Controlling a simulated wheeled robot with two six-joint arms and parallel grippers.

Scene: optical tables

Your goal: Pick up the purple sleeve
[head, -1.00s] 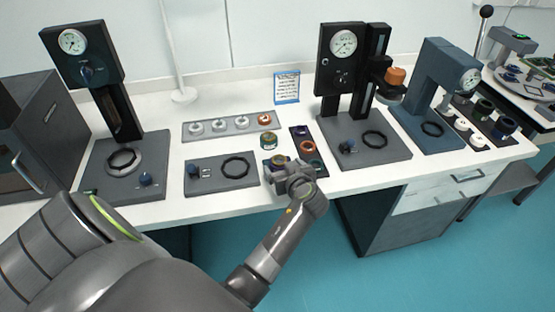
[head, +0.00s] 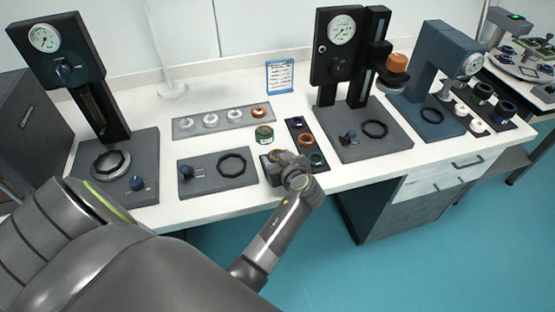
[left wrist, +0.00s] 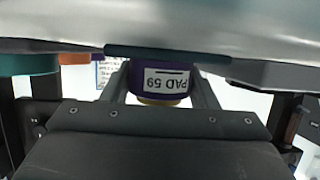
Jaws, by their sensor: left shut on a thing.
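The purple sleeve (left wrist: 163,82) shows in the left wrist view between the fingers of my left gripper. It has a white label that reads upside down "PAD 59" and a yellowish ring at its lower edge in that view. My left gripper (head: 278,160) is shut on it, low over the front of the bench in the head view. There the gripper hides most of the sleeve, and I cannot tell whether it is clear of the surface. My right gripper is not in view.
A narrow dark tray (head: 290,126) with purple, orange and teal rings lies just right of the gripper. A green-banded ring (head: 264,134) stands behind it. A flat plate with a black ring (head: 232,164) is to the left. A gauge press (head: 343,60) rises at the back right.

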